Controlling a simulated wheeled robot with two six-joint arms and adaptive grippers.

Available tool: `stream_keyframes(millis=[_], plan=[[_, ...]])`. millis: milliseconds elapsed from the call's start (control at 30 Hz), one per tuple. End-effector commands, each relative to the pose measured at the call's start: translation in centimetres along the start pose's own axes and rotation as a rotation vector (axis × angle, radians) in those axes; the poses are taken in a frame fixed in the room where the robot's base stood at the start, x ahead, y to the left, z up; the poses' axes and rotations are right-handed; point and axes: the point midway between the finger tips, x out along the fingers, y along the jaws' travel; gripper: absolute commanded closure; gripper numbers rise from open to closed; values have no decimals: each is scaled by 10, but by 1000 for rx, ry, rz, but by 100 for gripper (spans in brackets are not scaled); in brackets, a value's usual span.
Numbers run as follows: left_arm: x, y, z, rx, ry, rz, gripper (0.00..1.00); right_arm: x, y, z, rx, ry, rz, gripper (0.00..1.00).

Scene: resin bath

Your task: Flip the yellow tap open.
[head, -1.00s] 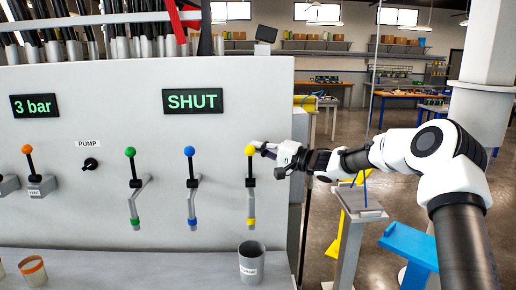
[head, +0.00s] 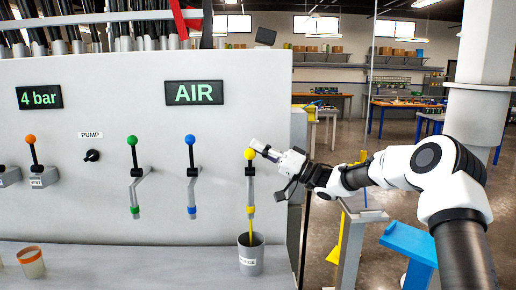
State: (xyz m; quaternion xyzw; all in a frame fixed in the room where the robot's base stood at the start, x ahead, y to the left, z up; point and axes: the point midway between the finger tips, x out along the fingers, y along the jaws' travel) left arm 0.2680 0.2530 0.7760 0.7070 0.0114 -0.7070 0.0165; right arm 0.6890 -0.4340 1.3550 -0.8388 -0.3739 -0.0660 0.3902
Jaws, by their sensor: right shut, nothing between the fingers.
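The yellow tap (head: 250,178) is on the right part of the white panel, with its yellow-knobbed lever standing upright above a spout with a yellow tip. A thin dark yellowish line runs from the spout tip into a grey cup (head: 250,257) directly below. My right gripper (head: 256,146) is shut and empty, its fingertips at the right side of the yellow knob; I cannot tell whether they touch it. The display (head: 194,93) above reads AIR. My left gripper is not in view.
A green tap (head: 133,170) and a blue tap (head: 190,170) stand upright to the left. Further left are the pump knob (head: 92,156), an orange-knobbed vent lever (head: 33,155) and a display (head: 39,97) reading 4 bar. An orange-rimmed cup (head: 32,262) stands on the ledge.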

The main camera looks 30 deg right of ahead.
Motion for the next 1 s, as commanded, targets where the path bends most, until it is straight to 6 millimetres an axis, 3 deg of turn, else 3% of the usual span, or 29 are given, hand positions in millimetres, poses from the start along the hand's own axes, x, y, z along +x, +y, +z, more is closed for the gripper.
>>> stream_keyframes(millis=[100, 400, 1000], plan=[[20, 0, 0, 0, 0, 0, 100, -7, 2, 12, -75, -1, -44, 100], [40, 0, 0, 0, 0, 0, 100, -13, -4, 23, -210, 0, -123, 100], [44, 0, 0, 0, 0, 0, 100, -15, -5, 28, -245, -6, -144, 100]])
